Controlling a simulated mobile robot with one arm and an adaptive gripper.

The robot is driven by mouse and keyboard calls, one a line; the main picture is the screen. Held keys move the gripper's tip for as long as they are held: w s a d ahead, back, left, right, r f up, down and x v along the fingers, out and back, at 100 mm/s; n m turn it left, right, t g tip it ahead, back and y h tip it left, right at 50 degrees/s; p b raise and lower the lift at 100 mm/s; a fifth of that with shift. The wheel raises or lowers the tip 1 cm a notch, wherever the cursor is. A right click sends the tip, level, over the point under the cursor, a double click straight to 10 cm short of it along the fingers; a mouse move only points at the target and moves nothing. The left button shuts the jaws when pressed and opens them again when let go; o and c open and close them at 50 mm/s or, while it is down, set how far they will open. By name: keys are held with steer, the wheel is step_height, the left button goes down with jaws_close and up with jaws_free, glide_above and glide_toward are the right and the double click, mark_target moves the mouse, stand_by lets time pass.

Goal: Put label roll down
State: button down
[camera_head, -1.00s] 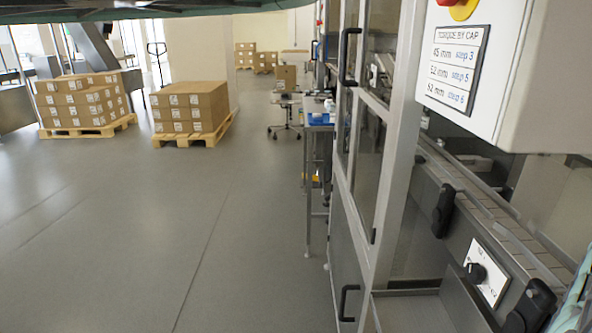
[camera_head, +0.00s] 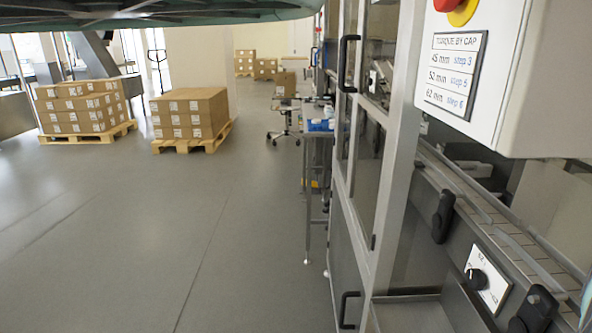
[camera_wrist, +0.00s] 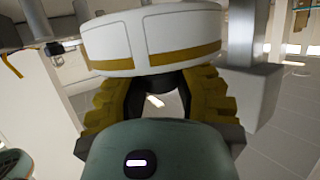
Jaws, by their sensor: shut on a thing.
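The label roll (camera_wrist: 150,38) shows in the wrist view as a wide, short white cylinder with a golden-brown band along its lower edge. My gripper (camera_wrist: 158,90) is shut on it, with its ribbed yellow-brown fingers on either side below the roll. Neither the roll nor my gripper shows in the head view.
A machine with a glazed guard frame (camera_head: 393,150), a conveyor (camera_head: 500,235) and a control box (camera_head: 500,70) stands on the right. Stacked cartons on pallets (camera_head: 190,112) stand at the back left. A small table with a blue bin (camera_head: 320,125) is further back. The floor (camera_head: 150,240) is clear.

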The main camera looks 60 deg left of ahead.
steer(key=shift+f, duration=1.65)
steer(key=shift+f, duration=0.15)
steer(key=c, duration=0.8)
jaws_free()
steer(key=shift+o, duration=0.2)
steer(key=b+v, duration=0.2)
steer(key=v, duration=1)
steer(key=shift+a, duration=0.1)
